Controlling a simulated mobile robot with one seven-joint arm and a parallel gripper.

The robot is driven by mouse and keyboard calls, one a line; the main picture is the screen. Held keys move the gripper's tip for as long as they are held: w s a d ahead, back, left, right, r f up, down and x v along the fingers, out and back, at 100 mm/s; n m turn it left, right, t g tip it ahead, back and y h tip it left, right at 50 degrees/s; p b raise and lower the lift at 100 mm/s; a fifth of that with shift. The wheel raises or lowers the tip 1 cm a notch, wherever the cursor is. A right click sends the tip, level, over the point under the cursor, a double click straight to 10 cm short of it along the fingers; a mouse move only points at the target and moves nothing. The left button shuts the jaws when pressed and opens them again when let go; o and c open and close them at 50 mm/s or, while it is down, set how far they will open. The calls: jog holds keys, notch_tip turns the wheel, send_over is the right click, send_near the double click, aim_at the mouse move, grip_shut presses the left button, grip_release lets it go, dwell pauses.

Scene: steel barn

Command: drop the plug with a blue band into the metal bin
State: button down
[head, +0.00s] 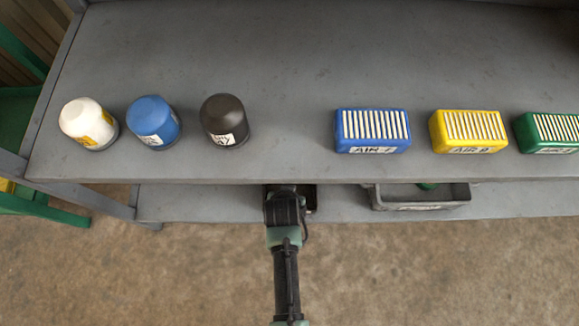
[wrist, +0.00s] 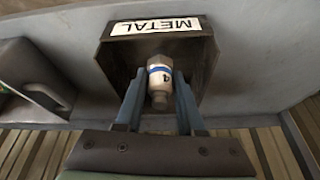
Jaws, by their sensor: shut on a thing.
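In the wrist view my gripper (wrist: 160,74) is shut on the plug (wrist: 159,86), a small white and metallic cylinder with a blue band and a dark mark. The metal bin (wrist: 197,52) is a dark open box with a white METAL label. The plug shows in front of the bin's opening, between the two blue-grey fingers. I cannot tell how far above or inside the rim it is. In the head view my wrist reaches under the upper shelf, which hides the fingers, the plug and most or all of the bin.
The upper shelf (head: 280,60) overhangs the lower shelf (head: 220,203). On top stand white (head: 88,120), blue (head: 153,122) and black (head: 224,120) capped canisters, and blue (head: 372,130), yellow (head: 468,131) and green (head: 548,131) ribbed blocks. A grey tray (head: 420,200) sits right of my gripper below.

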jog(key=w+f+b, duration=0.1)
jog(key=w, duration=0.1)
jog(key=w+f+b, duration=0.1)
jog(key=w+b, duration=0.1)
jog(key=w+f+b, duration=0.1)
jog(key=w, duration=0.1)
jog(key=shift+w+d, duration=0.15)
jog(key=shift+d, duration=0.15)
jog(key=shift+f+b, duration=0.25)
jog(key=shift+b, duration=0.1)
jog(key=shift+f, duration=0.1)
jog(key=shift+f+b, duration=0.3)
jog(key=shift+f, duration=0.2)
jog(key=c, duration=0.5)
grip_release()
